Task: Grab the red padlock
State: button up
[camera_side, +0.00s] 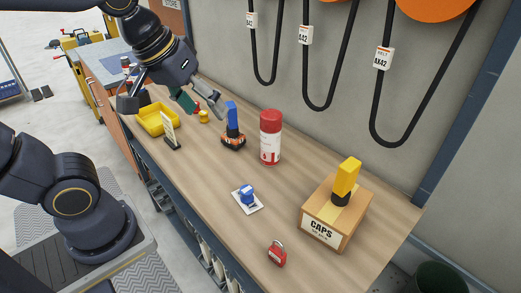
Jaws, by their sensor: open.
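A small red padlock (277,257) with a metal shackle lies near the front edge of the wooden bench, toward the bottom of the side view. My gripper (174,108) is at the upper left, above the far part of the bench. Its fingers are spread apart and I see nothing held between them. The gripper is well apart from the padlock, up and to the left of it in the picture. Nothing covers the padlock.
A CAPS box (323,232) bearing a yellow-black item (345,182) is right of the padlock. A yellow bin (151,122) is farther back. Belts hang on the wall.

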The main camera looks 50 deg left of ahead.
jog(key=w+d+f+g, duration=0.3)
jog(key=w+d+f, duration=0.2)
jog(key=d, duration=0.5)
jog(key=m+g, duration=0.2)
jog(key=m, duration=0.1)
send_over(279, 242)
notch_tip(279, 242, down, 9)
notch_tip(279, 242, down, 10)
jog(key=shift+r, duration=0.2)
jog(key=shift+s+f, duration=0.2)
jog(key=shift+f, duration=2.8)
jog(key=c, duration=1.3)
